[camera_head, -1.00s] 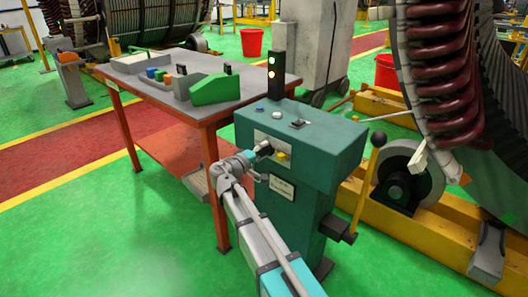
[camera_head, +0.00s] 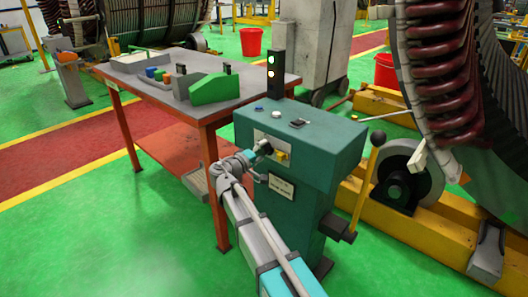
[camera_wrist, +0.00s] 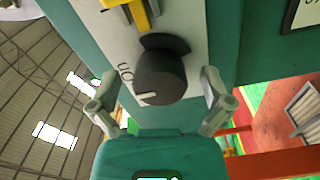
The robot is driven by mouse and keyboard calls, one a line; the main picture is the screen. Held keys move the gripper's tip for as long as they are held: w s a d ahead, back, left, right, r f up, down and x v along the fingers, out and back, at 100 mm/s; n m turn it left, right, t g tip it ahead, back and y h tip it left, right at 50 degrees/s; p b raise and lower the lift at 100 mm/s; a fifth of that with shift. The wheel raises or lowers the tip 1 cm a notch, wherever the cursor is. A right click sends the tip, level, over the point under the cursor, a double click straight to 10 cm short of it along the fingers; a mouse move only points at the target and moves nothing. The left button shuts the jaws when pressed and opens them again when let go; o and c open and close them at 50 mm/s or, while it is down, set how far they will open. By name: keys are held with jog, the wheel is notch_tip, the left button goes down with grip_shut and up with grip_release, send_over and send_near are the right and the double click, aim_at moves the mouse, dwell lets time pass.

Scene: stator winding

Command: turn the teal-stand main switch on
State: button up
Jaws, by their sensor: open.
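The teal stand (camera_head: 300,140) stands in the middle of the head view, with a light panel on its sloped front. In the wrist view the main switch is a dark round knob (camera_wrist: 165,72) on a pale plate (camera_wrist: 185,25). A white mark on the knob points down and left, near lettering that reads "ON" (camera_wrist: 126,76). My gripper (camera_wrist: 160,90) is open, with one finger on each side of the knob. Gaps show between the fingers and the knob.
A yellow part (camera_wrist: 138,14) sits beside the knob on the plate. A signal lamp (camera_head: 272,75) and buttons are on the stand's top. A lever with a black ball (camera_head: 378,138) rises at its right. A red-legged table (camera_head: 210,130) stands close at left.

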jog(key=shift+a, duration=0.1)
jog(key=v, duration=1.2)
dwell(0.4)
jog(key=s+d+f+m+g+y, duration=0.15)
jog(key=d+f+g, duration=0.3)
jog(key=d, duration=0.55)
jog(key=s+d+f+m+g+y, duration=0.15)
jog(key=d+f+g, duration=0.35)
jog(key=d, duration=0.5)
jog(key=s+d+f+m+g+y, duration=0.5)
jog(key=s+d+f+y, duration=0.35)
jog(key=s+d, duration=0.35)
notch_tip(320, 180, up, 32)
jog(key=a+p, duration=0.1)
jog(key=p, duration=3.1)
jog(key=shift+s+f, duration=0.2)
jog(key=shift+s, duration=0.2)
